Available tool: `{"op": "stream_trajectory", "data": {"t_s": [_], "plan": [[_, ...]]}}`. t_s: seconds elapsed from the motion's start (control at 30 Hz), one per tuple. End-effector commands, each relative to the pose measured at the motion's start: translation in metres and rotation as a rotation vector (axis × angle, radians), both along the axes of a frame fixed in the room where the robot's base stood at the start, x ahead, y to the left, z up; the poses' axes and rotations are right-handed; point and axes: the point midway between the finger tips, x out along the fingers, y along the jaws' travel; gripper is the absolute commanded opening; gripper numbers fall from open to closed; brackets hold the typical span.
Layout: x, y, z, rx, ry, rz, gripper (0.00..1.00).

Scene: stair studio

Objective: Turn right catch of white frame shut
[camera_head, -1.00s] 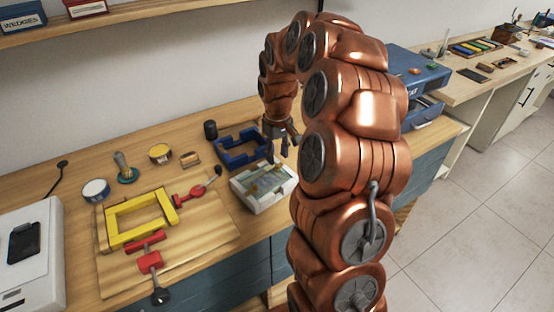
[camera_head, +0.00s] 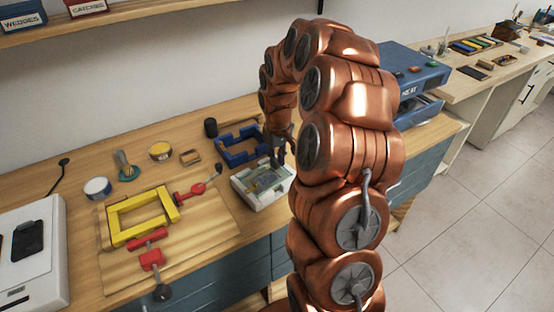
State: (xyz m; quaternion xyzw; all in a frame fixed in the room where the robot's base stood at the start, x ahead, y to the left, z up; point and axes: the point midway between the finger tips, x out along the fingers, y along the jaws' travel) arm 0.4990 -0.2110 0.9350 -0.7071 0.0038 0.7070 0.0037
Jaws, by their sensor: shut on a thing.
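The white frame (camera_head: 258,203) lies on the workbench, right of the middle, with a greenish-grey panel (camera_head: 262,181) inside it. My gripper (camera_head: 279,163) points down at the frame's far right part. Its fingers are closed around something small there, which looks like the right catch. The catch itself is hidden by the fingers and too small to make out, so I cannot tell how it is turned.
A blue frame (camera_head: 228,158) stands just behind the white one. A yellow frame (camera_head: 118,226) with red clamps (camera_head: 151,259) lies on a board to the left. Small tins (camera_head: 97,187) stand behind it. A blue cabinet (camera_head: 425,78) with an open drawer is at the right.

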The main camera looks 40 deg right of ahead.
Motion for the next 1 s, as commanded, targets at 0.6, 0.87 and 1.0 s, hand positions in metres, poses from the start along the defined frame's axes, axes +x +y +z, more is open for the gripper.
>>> {"op": "stream_trajectory", "data": {"t_s": [0.6,0.87,1.0], "plan": [[0.004,0.001,-0.006,-0.001,0.0,-0.155,0.0],[0.009,0.001,-0.003,-0.002,-0.002,-0.342,0.0],[0.011,0.002,-0.001,-0.001,-0.002,-0.391,0.0]]}}
